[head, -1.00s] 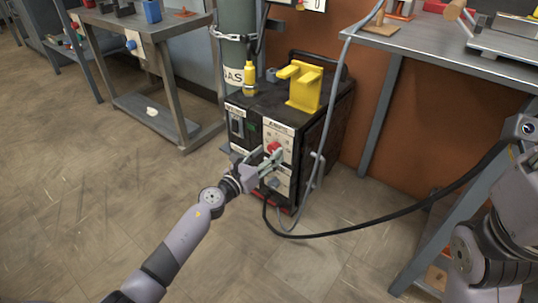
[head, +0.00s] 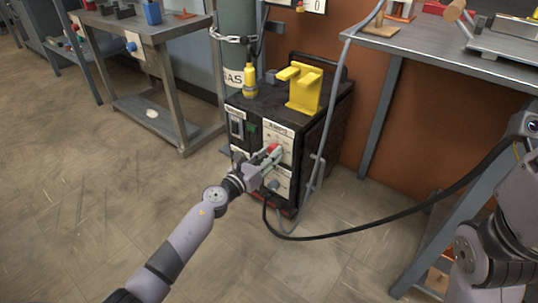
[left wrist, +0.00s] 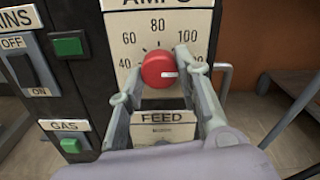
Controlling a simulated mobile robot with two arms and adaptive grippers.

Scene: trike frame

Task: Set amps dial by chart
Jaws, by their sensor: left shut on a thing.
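The red amps dial (head: 273,148) is on the front of the black welder (head: 322,140). In the left wrist view the dial (left wrist: 158,70) has a white pointer line aimed right, slightly below level. The amps plate (left wrist: 128,28) around it reads 40, 60, 80 and 100; a further mark at the right is partly hidden by a finger. My left gripper (head: 271,155) is at the dial, and in the left wrist view its fingers (left wrist: 157,74) are on either side, shut on it. My right arm shows at the right edge of the head view, but its fingers do not.
A green gas button (left wrist: 71,146), a mains switch (left wrist: 25,72) and a feed plate (left wrist: 165,131) are near the dial. A grey cable (head: 325,130) hangs beside the welder front. A yellow bracket (head: 304,92) and yellow bottle (head: 249,80) stand on top.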

